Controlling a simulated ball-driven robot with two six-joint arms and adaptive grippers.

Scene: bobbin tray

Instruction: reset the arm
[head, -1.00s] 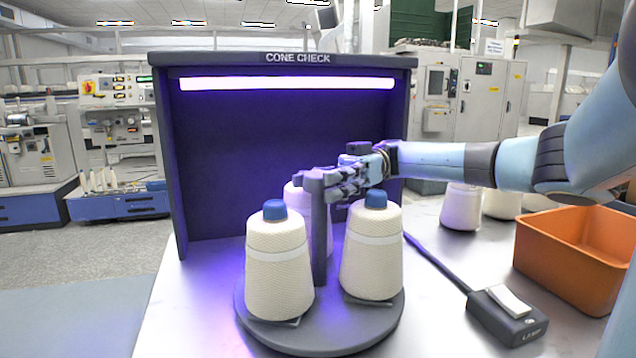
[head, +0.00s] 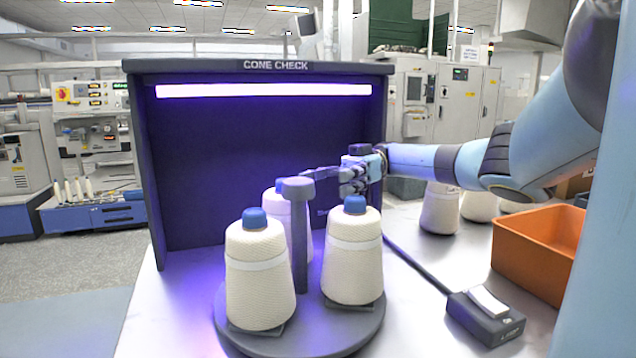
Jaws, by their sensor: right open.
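My right arm comes in from the right, and its right gripper (head: 330,177) is open and empty. It is just right of and behind the top of the grey T-shaped post (head: 298,230) on the round grey turntable (head: 300,338). Whether it touches the post top cannot be told. White cones with blue tips stand on the turntable: a left front cone (head: 260,280), a right front cone (head: 352,262) and a rear cone (head: 279,208) partly hidden behind the post. My left gripper is not in view.
The dark cone check booth (head: 255,68) with a lit lamp (head: 262,90) stands behind the turntable. A grey switch box (head: 485,318) on a cable, an orange bin (head: 535,250) and several more cones (head: 440,210) are on the right of the table. The table's left front is clear.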

